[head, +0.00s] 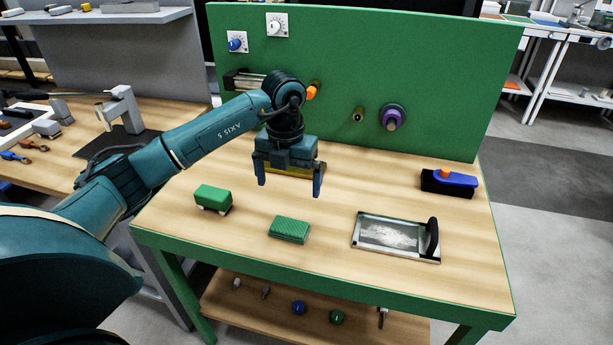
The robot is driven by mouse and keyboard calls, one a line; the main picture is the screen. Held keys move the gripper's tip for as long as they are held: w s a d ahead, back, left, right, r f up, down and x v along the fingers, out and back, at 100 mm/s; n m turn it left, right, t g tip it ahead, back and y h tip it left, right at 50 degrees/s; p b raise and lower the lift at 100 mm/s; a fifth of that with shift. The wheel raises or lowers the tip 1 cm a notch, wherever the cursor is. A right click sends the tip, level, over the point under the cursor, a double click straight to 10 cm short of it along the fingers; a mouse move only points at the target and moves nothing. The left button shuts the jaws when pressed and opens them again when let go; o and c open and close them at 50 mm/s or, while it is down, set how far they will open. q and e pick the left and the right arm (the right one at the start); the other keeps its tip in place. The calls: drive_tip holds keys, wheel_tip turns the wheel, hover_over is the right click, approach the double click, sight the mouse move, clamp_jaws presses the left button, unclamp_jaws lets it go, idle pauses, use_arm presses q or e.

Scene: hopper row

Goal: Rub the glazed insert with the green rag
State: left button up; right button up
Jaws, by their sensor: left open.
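The green rag (290,230) looks like a folded, textured pad lying flat near the front middle of the wooden bench. The glazed insert (390,236) lies to its right, a pale-framed pane with whitish smears and a black upright handle at its right end. My left gripper (290,187) points down with its fingers apart, empty, above and behind the rag and not touching it. My right gripper is not in view.
A green block (213,196) on a pale base sits left of the rag. A blue-and-black brush (449,183) lies at the back right. A yellowish item (300,171) is partly hidden behind my left gripper. The green back panel (440,80) carries knobs. Bare wood surrounds the rag.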

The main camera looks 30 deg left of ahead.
sight(289, 225)
use_arm(q)
wheel_tip(289, 225, down, 13)
drive_tip(key=shift+s+p, duration=0.1)
drive_tip(key=shift+p, duration=0.35)
drive_tip(key=shift+c, duration=0.4)
drive_tip(key=c, duration=0.8)
drive_tip(key=o, duration=0.7)
drive_tip(key=shift+c, duration=0.2)
drive_tip(key=shift+r, duration=0.1)
drive_tip(key=shift+r+p, duration=0.3)
